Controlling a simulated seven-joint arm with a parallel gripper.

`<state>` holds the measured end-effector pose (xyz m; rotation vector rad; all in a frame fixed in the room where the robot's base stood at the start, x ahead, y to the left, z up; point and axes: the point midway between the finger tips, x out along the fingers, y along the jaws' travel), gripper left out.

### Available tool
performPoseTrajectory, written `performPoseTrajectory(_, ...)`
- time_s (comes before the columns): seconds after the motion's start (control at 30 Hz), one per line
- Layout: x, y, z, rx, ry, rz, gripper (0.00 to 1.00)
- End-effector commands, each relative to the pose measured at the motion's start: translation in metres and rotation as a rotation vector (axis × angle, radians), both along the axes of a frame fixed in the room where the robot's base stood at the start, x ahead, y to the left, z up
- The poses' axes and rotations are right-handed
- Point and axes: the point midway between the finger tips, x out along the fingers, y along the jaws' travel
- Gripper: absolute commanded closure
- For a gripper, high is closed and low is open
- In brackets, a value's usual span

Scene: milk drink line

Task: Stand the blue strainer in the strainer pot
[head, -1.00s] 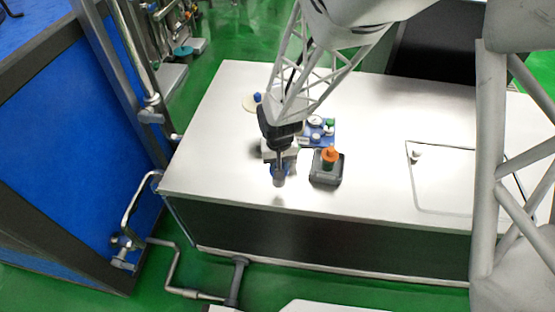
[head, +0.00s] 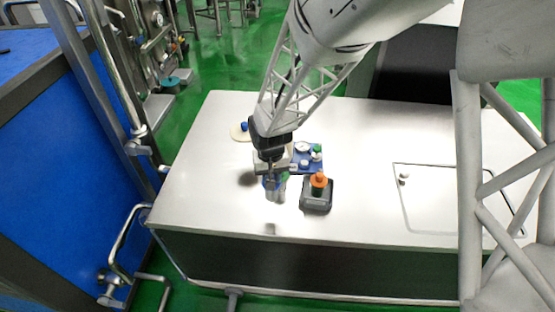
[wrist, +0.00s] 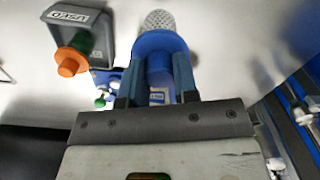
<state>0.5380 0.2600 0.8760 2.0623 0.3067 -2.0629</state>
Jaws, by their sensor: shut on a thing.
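The blue strainer (wrist: 160,44) is between the fingers of my gripper (wrist: 155,78), with its pale mesh end pointing away from the fingers in the wrist view. In the head view the strainer (head: 276,191) hangs below my gripper (head: 271,173), above the table, with its shadow apart from it. To its right is a dark grey box (head: 317,208), with an orange-topped green piece (head: 318,183) standing in it. The wrist view shows a label on this box (wrist: 88,20) that seems to read USED. I cannot tell whether this box is the strainer pot.
A blue tray (head: 308,170) with small white and green pieces lies behind the box, partly hidden by my gripper. A cream disc (head: 237,136) with a blue piece is at the back left. The metal table (head: 200,190) is clear at left and front.

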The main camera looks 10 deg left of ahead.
Motion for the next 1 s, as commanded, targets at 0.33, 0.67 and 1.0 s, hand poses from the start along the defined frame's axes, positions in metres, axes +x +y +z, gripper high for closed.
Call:
performPoseTrajectory(0.33,0.093,-0.026,0.041,0.000,0.000,-0.112,1.00)
performPoseTrajectory(0.67,0.186,-0.073,0.037,0.000,0.000,-0.248,1.00)
performPoseTrajectory(1.0,0.269,-0.136,0.012,0.000,0.001,-0.386,1.00)
